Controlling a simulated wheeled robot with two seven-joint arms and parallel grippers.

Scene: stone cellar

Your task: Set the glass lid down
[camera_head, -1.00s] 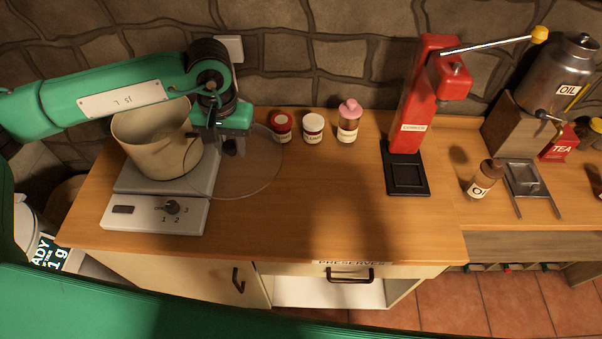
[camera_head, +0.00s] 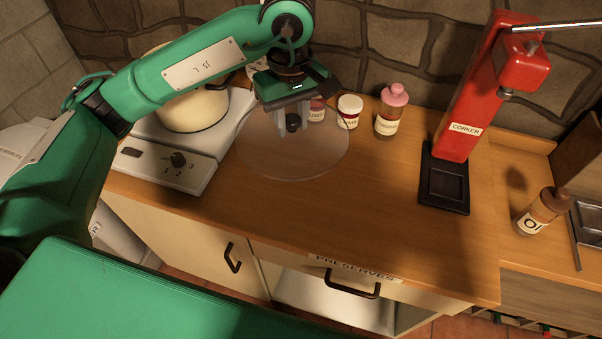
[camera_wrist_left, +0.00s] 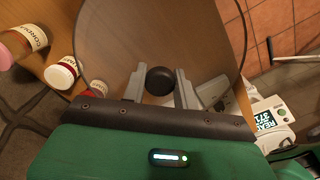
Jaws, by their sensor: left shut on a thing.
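The round clear glass lid (camera_head: 290,160) is over the wooden counter between the stove and the jars. My left gripper (camera_head: 292,124) is shut on its black knob from above. In the left wrist view the knob (camera_wrist_left: 160,81) sits between the two grey fingers (camera_wrist_left: 160,90), with the lid's dark rim curving around. The lid looks about level and close above the counter, but I cannot tell whether it touches. A cream pot (camera_head: 194,105) stands on the white stove (camera_head: 180,155), partly hidden by my left arm. My right gripper is not in view.
Small jars, one white-capped (camera_head: 349,111) and one pink-capped (camera_head: 391,110), stand behind the lid, near its far edge. A red corker (camera_head: 468,110) on a black base stands to the right. Bare counter (camera_head: 370,205) lies in front and between. The counter's front edge is near.

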